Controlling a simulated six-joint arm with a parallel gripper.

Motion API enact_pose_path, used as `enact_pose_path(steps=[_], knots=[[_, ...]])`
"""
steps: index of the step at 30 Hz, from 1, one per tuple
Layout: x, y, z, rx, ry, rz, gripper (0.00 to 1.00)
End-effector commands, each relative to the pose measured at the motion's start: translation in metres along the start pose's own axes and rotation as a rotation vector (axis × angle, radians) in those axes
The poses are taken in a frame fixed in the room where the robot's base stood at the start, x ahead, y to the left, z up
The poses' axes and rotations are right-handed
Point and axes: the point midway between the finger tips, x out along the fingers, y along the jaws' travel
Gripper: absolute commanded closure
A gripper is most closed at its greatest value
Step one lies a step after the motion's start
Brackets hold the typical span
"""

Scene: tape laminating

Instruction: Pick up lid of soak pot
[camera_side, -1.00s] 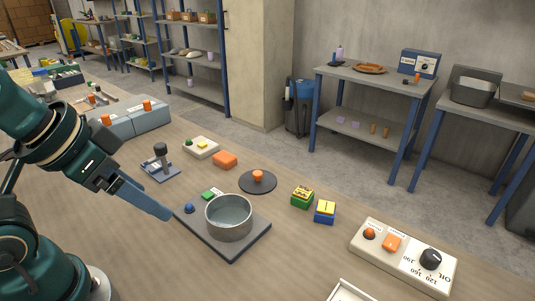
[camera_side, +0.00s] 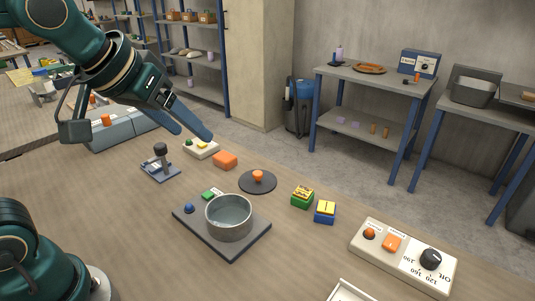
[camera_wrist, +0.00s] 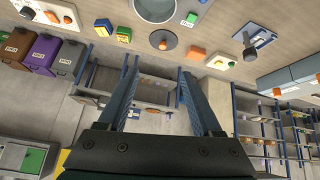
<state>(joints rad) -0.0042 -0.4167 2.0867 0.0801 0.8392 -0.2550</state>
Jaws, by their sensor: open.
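The lid (camera_side: 257,182) is a dark round disc with an orange knob on top. It lies flat on the table just behind the pot, and in the wrist view it shows at the top centre (camera_wrist: 171,41). The soak pot (camera_side: 229,217) is an open grey metal pot on a dark base plate (camera_side: 233,252); the wrist view cuts it off at the top edge (camera_wrist: 155,8). My gripper (camera_side: 196,134) is open and empty, raised above the table, to the left of the lid and higher. In the wrist view its two fingers (camera_wrist: 157,76) are spread apart, short of the lid.
An orange block (camera_side: 225,160) and a pale button box (camera_side: 201,148) lie left of the lid. Small coloured blocks (camera_side: 303,196) lie to its right. A lever device (camera_side: 160,165) stands left of the pot, and a control panel (camera_side: 403,258) lies front right.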

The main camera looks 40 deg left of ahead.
Motion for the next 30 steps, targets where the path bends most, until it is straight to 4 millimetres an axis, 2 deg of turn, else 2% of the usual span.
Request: enact_pose_path(steps=[1,6,10,14,17,21,24,30], knots=[[0.009,0.002,-0.015,-0.019,-0.005,-0.010,0.33],[0.045,0.005,-0.057,-0.078,-0.010,-0.038,0.33],[0.082,0.007,-0.078,-0.112,-0.028,-0.062,0.33],[0.124,0.007,-0.089,-0.136,-0.056,-0.086,0.33],[0.159,0.006,-0.089,-0.146,-0.088,-0.106,0.33],[0.201,0.003,-0.078,-0.141,-0.143,-0.130,0.33],[0.221,0.001,-0.065,-0.135,-0.185,-0.144,0.33],[0.240,-0.003,-0.047,-0.131,-0.235,-0.157,0.33]])
